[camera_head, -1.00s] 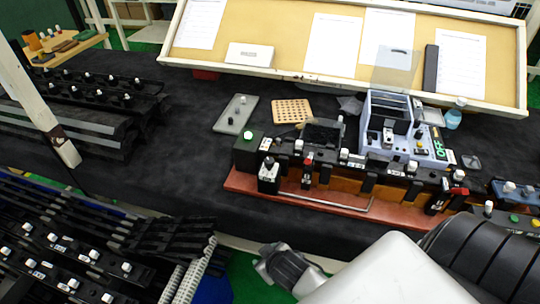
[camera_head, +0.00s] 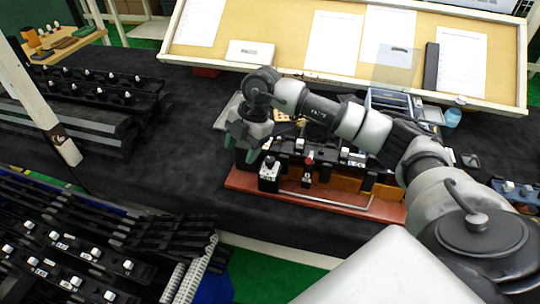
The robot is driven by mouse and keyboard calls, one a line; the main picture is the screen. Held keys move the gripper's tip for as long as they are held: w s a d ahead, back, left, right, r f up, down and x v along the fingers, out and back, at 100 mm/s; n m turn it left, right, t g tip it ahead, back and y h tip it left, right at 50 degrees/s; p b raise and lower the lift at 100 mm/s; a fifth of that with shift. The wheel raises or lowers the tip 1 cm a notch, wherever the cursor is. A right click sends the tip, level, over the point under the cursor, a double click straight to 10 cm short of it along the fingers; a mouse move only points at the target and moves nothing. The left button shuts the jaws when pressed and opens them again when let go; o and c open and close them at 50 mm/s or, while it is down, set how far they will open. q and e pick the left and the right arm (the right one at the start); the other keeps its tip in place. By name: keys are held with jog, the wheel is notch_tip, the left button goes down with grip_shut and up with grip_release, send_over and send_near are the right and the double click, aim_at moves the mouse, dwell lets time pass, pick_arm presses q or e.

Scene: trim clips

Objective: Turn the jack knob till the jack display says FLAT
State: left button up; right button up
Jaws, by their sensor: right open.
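My right gripper (camera_head: 239,148) is over the left end of the red-brown base (camera_head: 330,203), fingers pointing down and apart. It is empty as far as I can see, and it covers most of the black block at that end. A red-topped part (camera_head: 308,162) stands farther right. I cannot tell which of these is the jack knob. No readable FLAT text shows, and my right arm hides much of the blue-grey device (camera_head: 388,99). My left gripper is out of view.
A tan board (camera_head: 280,55) with white sheets leans behind the dark table (camera_head: 180,165). Black rails with white knobs (camera_head: 95,85) lie at the left, and more racks (camera_head: 90,240) at lower left. The table left of the base is clear.

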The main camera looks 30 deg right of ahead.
aim_at(270, 159)
jog(key=d+r+m+h, duration=0.2)
jog(key=d+r+h, duration=0.15)
jog(key=d, duration=0.45)
jog(key=shift+m+h, duration=0.25)
jog(key=shift+m, duration=0.05)
notch_tip(270, 159, down, 10)
jog(key=p, duration=0.3)
jog(key=shift+r, duration=0.15)
jog(key=shift+f, duration=0.8)
jog(key=shift+c, duration=0.5)
jog(key=c, duration=0.8)
jog(key=shift+c, duration=0.2)
